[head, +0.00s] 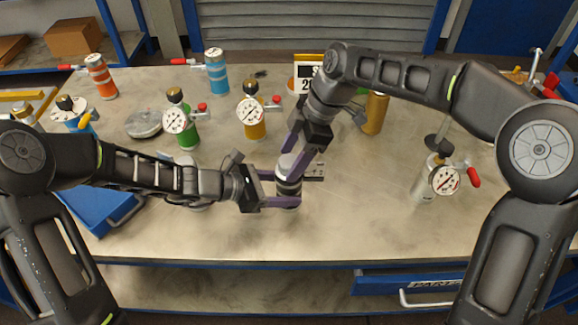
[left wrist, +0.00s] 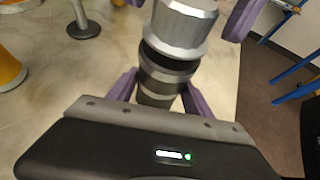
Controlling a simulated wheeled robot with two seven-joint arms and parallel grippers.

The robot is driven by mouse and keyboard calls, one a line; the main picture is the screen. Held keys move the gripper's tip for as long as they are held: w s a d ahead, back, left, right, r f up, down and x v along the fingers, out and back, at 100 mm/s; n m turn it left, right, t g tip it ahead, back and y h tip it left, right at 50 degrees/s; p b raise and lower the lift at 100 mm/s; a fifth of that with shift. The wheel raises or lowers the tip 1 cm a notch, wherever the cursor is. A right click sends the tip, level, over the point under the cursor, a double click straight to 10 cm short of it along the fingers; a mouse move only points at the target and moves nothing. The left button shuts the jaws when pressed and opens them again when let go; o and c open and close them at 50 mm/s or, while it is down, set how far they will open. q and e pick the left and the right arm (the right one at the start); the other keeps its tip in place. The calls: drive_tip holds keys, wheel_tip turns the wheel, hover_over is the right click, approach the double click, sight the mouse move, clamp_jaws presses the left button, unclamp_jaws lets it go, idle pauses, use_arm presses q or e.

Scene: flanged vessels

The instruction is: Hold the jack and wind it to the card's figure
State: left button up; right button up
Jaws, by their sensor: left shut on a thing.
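The jack (head: 288,187) stands upright near the front middle of the table, with a dark ringed body and a silver turning head. The left wrist view shows its silver head (left wrist: 180,28) and dark body close up. My left gripper (head: 281,201) is shut on the lower body from the left. My right gripper (head: 296,163) reaches down from above, its purple fingers on either side of the silver head. Small gaps seem to show there, so it looks open. The white card (head: 303,84) stands behind; my right arm hides part of its figure.
Green (head: 182,120), yellow (head: 252,115) and silver (head: 433,180) gauge vessels stand around. Orange (head: 101,77) and blue (head: 215,72) vessels are at the back left. A blue case (head: 95,212) lies at left. The front right tabletop is clear.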

drive_tip(key=shift+r, duration=0.15)
drive_tip(key=shift+s+v, duration=0.2)
drive_tip(key=shift+v, duration=0.75)
drive_tip(key=shift+s+v, duration=0.25)
drive_tip(key=shift+v, duration=0.65)
drive_tip(key=shift+s+v, duration=0.2)
drive_tip(key=shift+v, duration=0.75)
drive_tip(key=shift+a+r, duration=0.1)
drive_tip(key=v, duration=0.7)
drive_tip(key=shift+r, duration=0.2)
use_arm(q)
drive_tip(key=o, duration=1.2)
drive_tip(key=shift+o, duration=0.2)
